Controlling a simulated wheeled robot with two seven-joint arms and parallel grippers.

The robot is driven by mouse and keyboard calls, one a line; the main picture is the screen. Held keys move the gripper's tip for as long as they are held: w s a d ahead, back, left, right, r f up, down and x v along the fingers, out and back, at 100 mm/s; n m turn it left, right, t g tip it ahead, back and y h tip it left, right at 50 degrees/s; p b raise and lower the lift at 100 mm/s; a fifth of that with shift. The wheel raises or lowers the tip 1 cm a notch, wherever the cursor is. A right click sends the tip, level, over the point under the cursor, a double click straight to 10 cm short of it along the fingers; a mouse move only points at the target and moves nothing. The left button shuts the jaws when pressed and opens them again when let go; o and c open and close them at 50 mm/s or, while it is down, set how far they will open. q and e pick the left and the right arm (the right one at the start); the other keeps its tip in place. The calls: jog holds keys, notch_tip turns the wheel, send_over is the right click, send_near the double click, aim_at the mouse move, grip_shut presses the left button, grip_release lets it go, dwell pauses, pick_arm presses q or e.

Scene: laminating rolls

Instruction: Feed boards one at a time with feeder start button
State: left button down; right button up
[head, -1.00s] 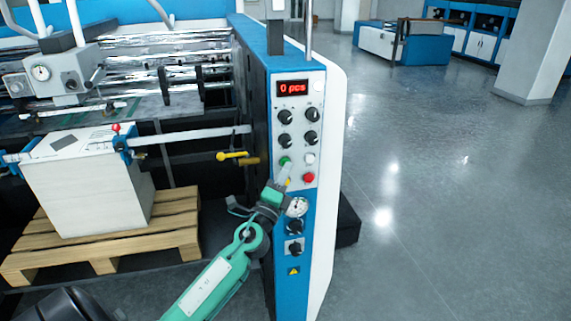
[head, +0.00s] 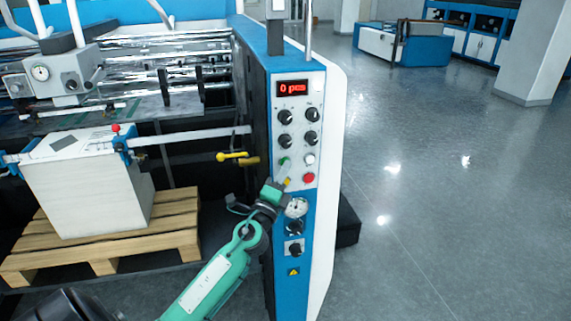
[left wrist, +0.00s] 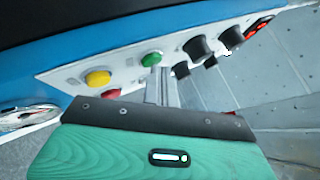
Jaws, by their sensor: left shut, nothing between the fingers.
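The green button (head: 283,160) is on the white control panel (head: 298,135) of the blue machine. My left gripper (head: 286,168) is shut and empty, with its tips right at the green button. In the left wrist view the shut fingers (left wrist: 160,78) point at the green button (left wrist: 151,59) and overlap its lower edge; I cannot tell whether they touch it. The red display (head: 292,88) reads 0 pcs. A white stack of boards (head: 85,190) stands on a wooden pallet (head: 105,246) at the left. My right gripper is not in view.
A red button (head: 309,178) and a white button (head: 309,159) sit close beside my fingertips; a yellow button (left wrist: 98,78) is near too. Black knobs (head: 285,117) are above. A yellow handle (head: 232,156) sticks out left of the panel.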

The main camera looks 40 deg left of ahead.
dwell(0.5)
pick_arm(q)
jog(key=shift+s+d, duration=0.45)
jog(key=shift+d, duration=0.1)
